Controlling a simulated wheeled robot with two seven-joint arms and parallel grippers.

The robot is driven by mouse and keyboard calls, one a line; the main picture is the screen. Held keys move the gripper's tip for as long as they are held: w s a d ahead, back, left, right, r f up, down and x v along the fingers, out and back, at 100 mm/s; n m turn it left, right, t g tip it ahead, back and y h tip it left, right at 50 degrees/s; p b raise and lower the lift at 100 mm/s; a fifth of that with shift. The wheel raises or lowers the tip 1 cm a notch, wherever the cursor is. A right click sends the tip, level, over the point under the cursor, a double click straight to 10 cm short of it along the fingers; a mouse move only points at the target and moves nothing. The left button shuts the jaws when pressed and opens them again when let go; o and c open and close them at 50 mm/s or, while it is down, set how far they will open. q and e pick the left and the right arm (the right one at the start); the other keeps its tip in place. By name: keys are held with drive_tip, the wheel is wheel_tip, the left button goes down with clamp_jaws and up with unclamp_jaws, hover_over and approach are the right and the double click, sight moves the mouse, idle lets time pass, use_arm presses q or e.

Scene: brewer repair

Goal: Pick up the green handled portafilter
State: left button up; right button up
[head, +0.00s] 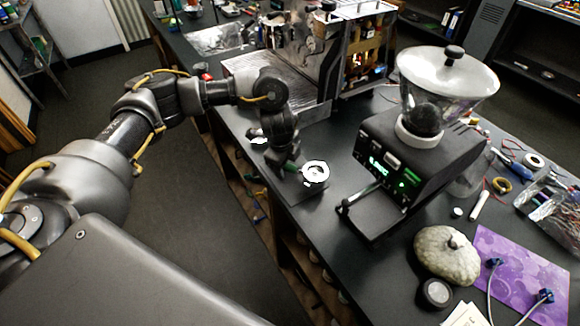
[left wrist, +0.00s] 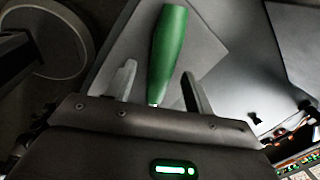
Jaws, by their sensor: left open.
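The portafilter shows in the head view as a round, light metal head (head: 316,172) on a flat grey mat (head: 300,195) at the table's left edge. Its green handle (left wrist: 168,45) fills the upper middle of the left wrist view. My left gripper (head: 290,165) reaches down just left of the portafilter head and hides most of the handle in the head view. My right gripper is in neither view.
A black coffee grinder (head: 420,160) with a clear hopper stands right of the portafilter. An espresso machine (head: 325,50) with an open side stands behind. A pale lumpy gourd-like object (head: 447,257) and a purple mat (head: 525,275) lie at the front right.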

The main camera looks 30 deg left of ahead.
use_arm(q)
drive_tip(key=shift+f, duration=0.25)
drive_tip(key=shift+c, duration=0.4)
clamp_jaws()
drive_tip(key=shift+r, duration=0.1)
drive_tip(key=shift+w+r, duration=0.1)
drive_tip(key=shift+r, duration=0.7)
drive_tip(key=s+a+r+b, duration=0.2)
drive_tip(key=s+a+r, duration=0.4)
drive_tip(key=s+r, duration=0.5)
drive_tip(key=shift+s+r, duration=0.15)
drive_tip(key=shift+s, duration=0.7)
